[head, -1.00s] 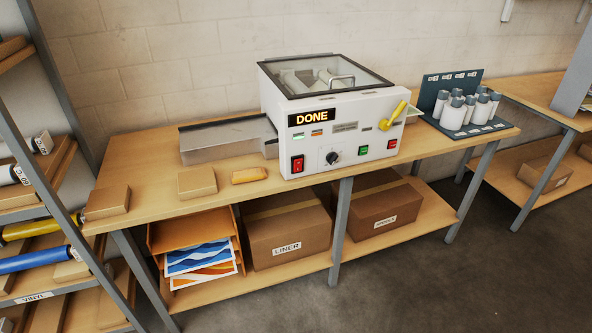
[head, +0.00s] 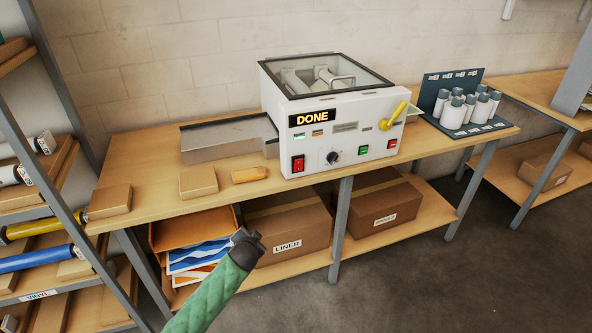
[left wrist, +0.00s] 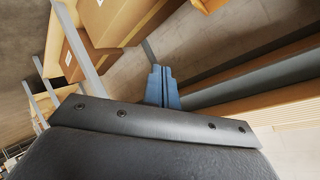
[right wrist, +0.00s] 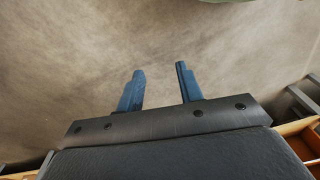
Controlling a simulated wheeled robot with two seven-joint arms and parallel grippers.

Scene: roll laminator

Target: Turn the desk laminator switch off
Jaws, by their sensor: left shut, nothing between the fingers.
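The white desk laminator (head: 345,128) stands on the bench, its display reading DONE. Its red rocker switch (head: 298,164) is at the lower left of the front panel. The panel also has a black knob (head: 333,157), a green button (head: 363,150), a red button (head: 391,144) and a yellow lever (head: 393,116). My left gripper (head: 247,238) is in front of the bench, below and left of the switch and apart from it. In the left wrist view its fingers (left wrist: 162,88) are together and empty. My right gripper (right wrist: 160,86) shows only in its wrist view, open and empty above the floor.
A metal tray (head: 225,142) adjoins the laminator's left side. Small cardboard boxes (head: 198,182) and a yellow block (head: 249,174) lie along the bench front. A bottle rack (head: 455,85) stands at the right. A shelf post (head: 62,180) rises at the left. The floor in front is clear.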

